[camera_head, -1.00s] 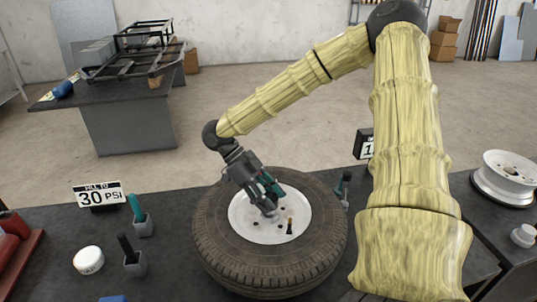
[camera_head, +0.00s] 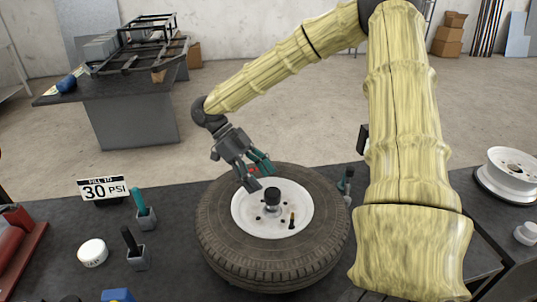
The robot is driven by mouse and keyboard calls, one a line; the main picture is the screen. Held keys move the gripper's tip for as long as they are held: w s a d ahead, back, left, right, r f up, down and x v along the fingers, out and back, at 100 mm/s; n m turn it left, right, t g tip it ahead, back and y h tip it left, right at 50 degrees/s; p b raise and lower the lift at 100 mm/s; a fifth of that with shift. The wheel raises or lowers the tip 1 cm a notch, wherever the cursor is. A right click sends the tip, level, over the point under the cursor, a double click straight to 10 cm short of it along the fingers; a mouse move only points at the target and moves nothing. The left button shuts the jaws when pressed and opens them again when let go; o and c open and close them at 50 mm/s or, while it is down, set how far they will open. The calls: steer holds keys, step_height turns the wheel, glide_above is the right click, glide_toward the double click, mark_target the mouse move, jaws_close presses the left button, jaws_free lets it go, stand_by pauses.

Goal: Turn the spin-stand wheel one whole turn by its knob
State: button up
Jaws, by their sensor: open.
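The spin-stand wheel (camera_head: 218,245) is a black tyre on a white rim (camera_head: 262,228), lying flat on the dark bench. A dark cylindrical hub piece (camera_head: 272,197) stands at the rim's middle. A small upright peg with a brass-coloured top (camera_head: 292,219) stands on the rim, right of the hub; I cannot tell if it is the knob. My gripper (camera_head: 262,177) is open and empty above the far left part of the wheel, its fingers apart. It looks clear of the hub piece and the peg.
A "30 PSI" sign (camera_head: 104,188), a white round tub (camera_head: 92,252) and holders with a teal-handled tool (camera_head: 139,200) and a black-handled tool (camera_head: 130,240) stand left of the wheel. Another holder (camera_head: 347,180) stands close at its right. A bare white rim (camera_head: 510,175) lies far right.

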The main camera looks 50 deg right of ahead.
steer(key=shift+v, duration=2.9)
steer(key=shift+w+d, duration=0.1)
